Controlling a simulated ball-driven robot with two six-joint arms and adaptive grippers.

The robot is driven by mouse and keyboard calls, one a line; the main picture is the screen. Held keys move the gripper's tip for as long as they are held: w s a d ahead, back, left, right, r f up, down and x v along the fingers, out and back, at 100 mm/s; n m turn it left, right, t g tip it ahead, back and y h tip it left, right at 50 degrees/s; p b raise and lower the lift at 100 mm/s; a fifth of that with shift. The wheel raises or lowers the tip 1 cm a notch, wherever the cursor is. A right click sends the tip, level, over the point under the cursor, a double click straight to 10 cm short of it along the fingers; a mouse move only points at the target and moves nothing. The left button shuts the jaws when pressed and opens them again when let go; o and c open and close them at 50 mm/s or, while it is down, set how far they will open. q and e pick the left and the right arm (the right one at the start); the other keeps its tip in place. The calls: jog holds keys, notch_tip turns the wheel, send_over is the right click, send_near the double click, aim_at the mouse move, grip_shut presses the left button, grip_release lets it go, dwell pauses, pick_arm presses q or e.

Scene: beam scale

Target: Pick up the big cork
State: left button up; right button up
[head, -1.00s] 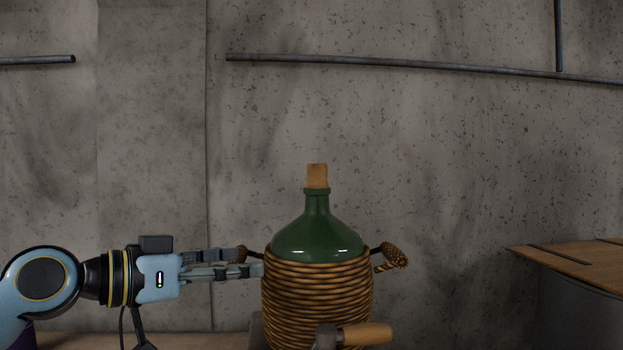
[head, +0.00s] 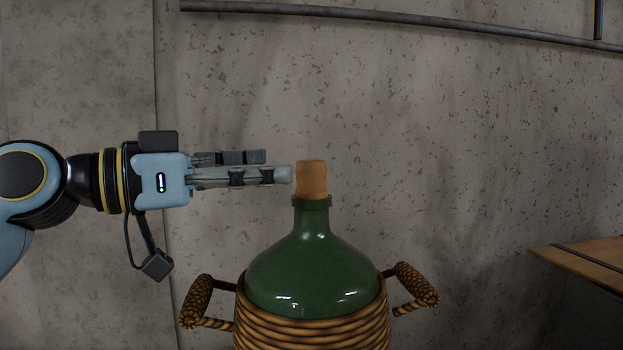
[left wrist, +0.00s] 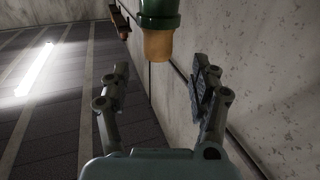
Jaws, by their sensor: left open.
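The big cork (head: 312,180) is light brown and stands upright in the neck of a green bottle (head: 313,265). My left gripper (head: 280,172) comes in level from the left, with its fingertips just left of the cork. The left wrist view also shows the cork (left wrist: 158,45), ahead of the gap between the two spread fingers (left wrist: 162,85), with the green bottle neck (left wrist: 160,14) above it in that picture. The left gripper is open and empty. My right gripper is not in view.
The bottle sits in a woven wicker basket (head: 312,334) with a handle on each side. A wooden surface (head: 585,262) lies at the right. A concrete wall with a pipe (head: 400,22) is behind. The space around the cork is clear.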

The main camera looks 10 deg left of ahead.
aim_at(298, 169)
pick_arm(q)
jog(key=shift+w+d+r, duration=0.1)
jog(key=shift+w+d, duration=0.25)
jog(key=shift+w, duration=0.05)
jog(key=shift+w+d, duration=0.2)
jog(key=shift+d, duration=0.1)
jog(key=shift+w+d+r+p, duration=0.1)
jog(key=shift+w+d+p, duration=0.25)
jog(key=shift+p, duration=0.25)
jog(key=p+x, duration=0.1)
jog(key=x, duration=0.2)
jog(key=shift+d+p, duration=0.3)
jog(key=shift+p, duration=0.05)
jog(key=shift+w+d, duration=0.3)
jog(key=shift+w, duration=0.05)
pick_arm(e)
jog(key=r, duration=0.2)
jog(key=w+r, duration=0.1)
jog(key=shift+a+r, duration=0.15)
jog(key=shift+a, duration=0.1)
pick_arm(q)
jog(key=c, duration=1.2)
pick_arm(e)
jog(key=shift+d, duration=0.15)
